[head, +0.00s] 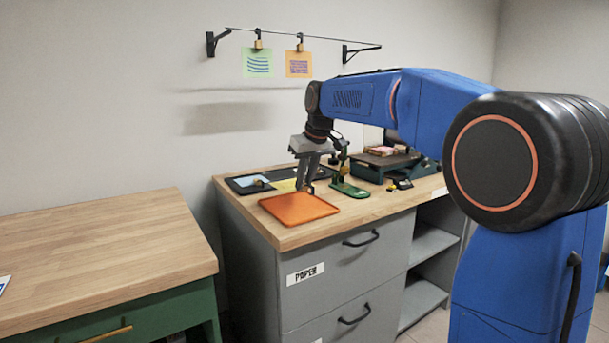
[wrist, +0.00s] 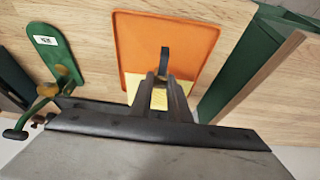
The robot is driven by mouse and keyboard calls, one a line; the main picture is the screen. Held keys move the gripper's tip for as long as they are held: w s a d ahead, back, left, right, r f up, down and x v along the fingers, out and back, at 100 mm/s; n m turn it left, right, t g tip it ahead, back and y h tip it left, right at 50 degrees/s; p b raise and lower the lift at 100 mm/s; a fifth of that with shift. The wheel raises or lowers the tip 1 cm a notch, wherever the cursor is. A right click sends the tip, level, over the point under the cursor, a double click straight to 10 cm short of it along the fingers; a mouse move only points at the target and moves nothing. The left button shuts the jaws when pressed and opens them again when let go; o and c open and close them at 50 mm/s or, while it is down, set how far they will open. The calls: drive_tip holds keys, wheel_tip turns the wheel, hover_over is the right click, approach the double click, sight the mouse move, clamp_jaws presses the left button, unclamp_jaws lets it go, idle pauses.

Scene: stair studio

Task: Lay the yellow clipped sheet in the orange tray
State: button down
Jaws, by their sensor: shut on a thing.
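The yellow clipped sheet (wrist: 159,96) shows behind and between my fingers in the wrist view, over one edge of the orange tray. My gripper (wrist: 163,80) is shut on its dark clip (wrist: 164,58). The orange tray (head: 298,209) lies flat on the grey cabinet's wooden top; it also shows in the wrist view (wrist: 185,40). In the head view my gripper (head: 304,186) points down at the tray's far edge. A yellow patch (head: 284,186) shows there just left of the fingers. I cannot tell whether the sheet touches the tray.
A black tray with a pale blue sheet (head: 251,181) lies behind the orange tray. A green-based stand (head: 349,189) is close on its right. A dark green machine (head: 385,165) stands farther right. Green (head: 257,64) and orange (head: 298,65) sheets hang on the wall. The left desk (head: 100,250) is mostly clear.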

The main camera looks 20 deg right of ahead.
drive_tip(key=shift+f, duration=3.1)
drive_tip(key=shift+s+d+f, duration=0.1)
drive_tip(key=shift+s, duration=0.05)
drive_tip(key=c, duration=1.6)
unclamp_jaws()
drive_tip(key=shift+r, duration=4)
